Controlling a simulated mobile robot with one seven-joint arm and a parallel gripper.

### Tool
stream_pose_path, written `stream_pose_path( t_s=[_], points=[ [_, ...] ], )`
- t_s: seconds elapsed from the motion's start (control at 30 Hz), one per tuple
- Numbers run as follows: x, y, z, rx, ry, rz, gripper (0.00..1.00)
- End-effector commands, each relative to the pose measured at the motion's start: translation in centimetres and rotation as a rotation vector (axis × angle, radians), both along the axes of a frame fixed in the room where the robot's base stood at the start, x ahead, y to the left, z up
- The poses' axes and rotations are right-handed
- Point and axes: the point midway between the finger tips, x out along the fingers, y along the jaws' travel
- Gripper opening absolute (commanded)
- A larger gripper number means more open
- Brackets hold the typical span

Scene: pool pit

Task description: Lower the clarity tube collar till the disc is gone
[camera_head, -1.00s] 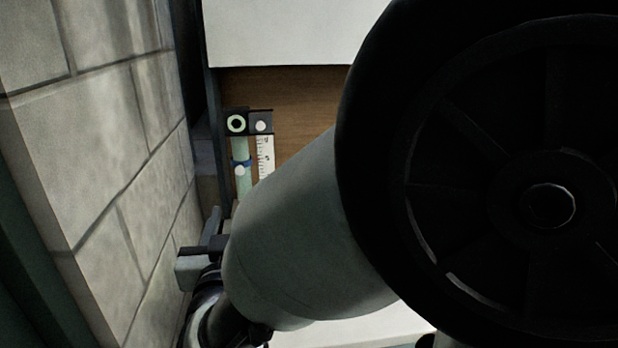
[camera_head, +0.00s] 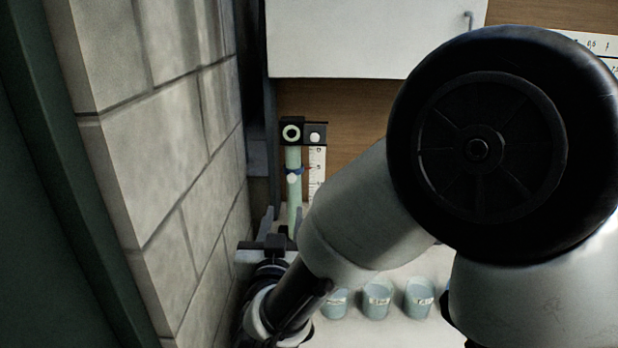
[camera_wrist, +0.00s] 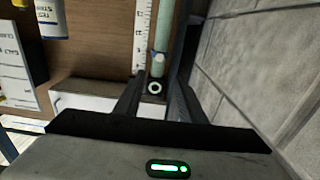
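The clarity tube (camera_head: 294,212) is a pale green upright column against the brown back panel, beside a white ruled scale (camera_head: 317,163). Its blue collar (camera_head: 293,170) has a white knob and sits on the upper part of the tube, below a black top bracket (camera_head: 291,133) with a pale ring. My gripper (camera_head: 283,214) appears below the collar in the head view, nearer the camera. In the wrist view my gripper (camera_wrist: 158,84) is open and empty, and the collar's white knob (camera_wrist: 160,58) shows between its fingers. I cannot see the disc or the tube's lower end.
A stone block wall (camera_head: 180,170) stands close on the left. Several pale green cups (camera_head: 376,300) stand on the white counter, right of my arm. A white cabinet (camera_head: 365,38) hangs above. Bottles (camera_wrist: 52,18) show at upper left in the wrist view.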

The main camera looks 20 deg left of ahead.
Motion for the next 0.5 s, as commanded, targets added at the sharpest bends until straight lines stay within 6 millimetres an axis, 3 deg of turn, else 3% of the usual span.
stream_pose_path(
  t_s=[0.5],
  points=[
    [10.9, 2.5, 0.0, 0.0, 0.0, -0.004, 0.36]
  ],
)
